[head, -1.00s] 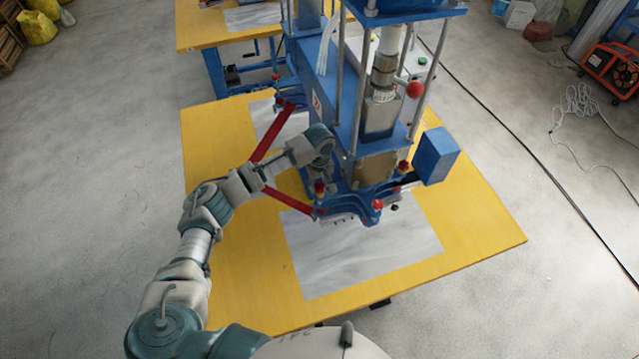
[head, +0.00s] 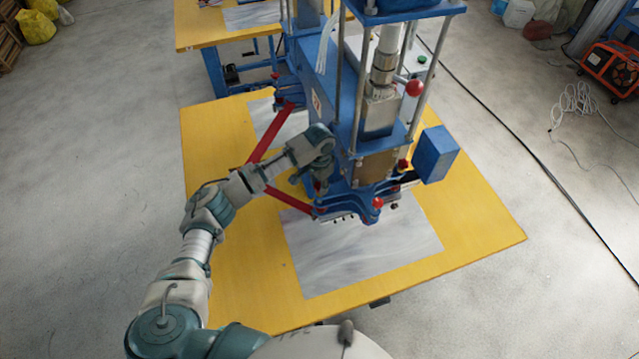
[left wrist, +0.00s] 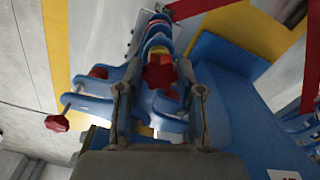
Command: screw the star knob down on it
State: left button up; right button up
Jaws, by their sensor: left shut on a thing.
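My left gripper (head: 322,187) is at the front left corner of the blue press (head: 345,75), pointing down. In the left wrist view, a red star knob (left wrist: 160,75) sits between the two fingers of my left gripper (left wrist: 162,90), which is shut on it. A yellow part (left wrist: 156,50) and blue clamp plates (left wrist: 172,122) show beside the knob. In the head view the gripper hides this knob. My right gripper is in neither view.
More red knobs stand at the press's front (head: 377,203) and right side (head: 403,165). A red ball handle (head: 414,88) and a blue box (head: 436,155) stick out to the right. Red arms (head: 275,132) run along the left. The yellow table (head: 465,235) is clear at front.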

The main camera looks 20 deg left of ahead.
pick_arm(q)
jog(key=m, duration=0.5)
jog(key=shift+w+r+m, duration=0.1)
jog(key=shift+m, duration=0.2)
jog(key=o, duration=0.9)
